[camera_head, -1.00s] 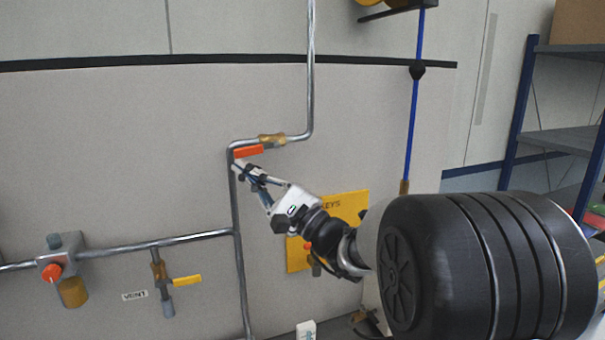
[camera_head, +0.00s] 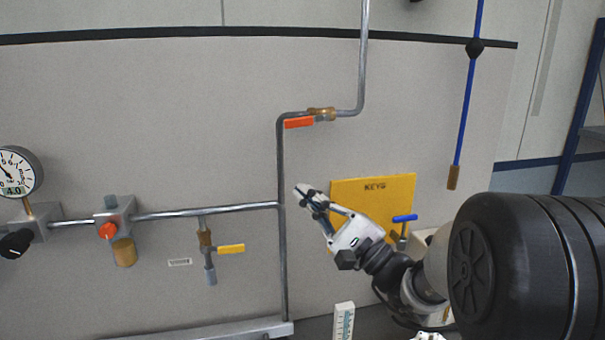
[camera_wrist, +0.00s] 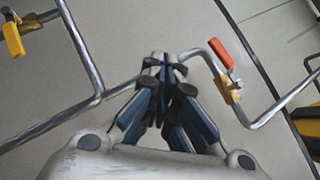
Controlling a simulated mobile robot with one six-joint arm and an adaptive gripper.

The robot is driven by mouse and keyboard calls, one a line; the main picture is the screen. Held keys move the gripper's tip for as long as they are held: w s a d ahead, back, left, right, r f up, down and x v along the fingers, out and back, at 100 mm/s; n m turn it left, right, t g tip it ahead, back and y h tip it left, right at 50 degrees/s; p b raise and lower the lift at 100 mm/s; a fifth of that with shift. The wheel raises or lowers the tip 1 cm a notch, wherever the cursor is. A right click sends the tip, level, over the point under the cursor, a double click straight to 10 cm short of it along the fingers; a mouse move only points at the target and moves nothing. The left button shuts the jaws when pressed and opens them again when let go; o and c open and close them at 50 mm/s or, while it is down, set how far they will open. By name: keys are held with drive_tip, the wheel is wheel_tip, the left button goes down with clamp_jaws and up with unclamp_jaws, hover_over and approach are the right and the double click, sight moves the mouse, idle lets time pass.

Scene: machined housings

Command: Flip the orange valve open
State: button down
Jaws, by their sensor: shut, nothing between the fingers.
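The orange valve handle (camera_head: 299,123) lies along the upper horizontal pipe, pointing left from its brass valve body (camera_head: 321,114). It also shows in the wrist view (camera_wrist: 221,53), right of the fingers, beside the brass body (camera_wrist: 228,89). My gripper (camera_head: 299,190) is shut and empty, below the orange handle and just right of the vertical pipe. In the wrist view its closed fingertips (camera_wrist: 164,58) are in the middle, apart from the handle.
A yellow-handled valve (camera_head: 231,248) hangs from the lower pipe at left, with a red-knobbed fitting (camera_head: 107,231) and a gauge (camera_head: 17,172) further left. A yellow KEYS panel (camera_head: 375,187) is behind my arm. The wall between the pipes is clear.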

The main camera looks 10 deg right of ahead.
drive_tip(key=shift+s+f, duration=0.95)
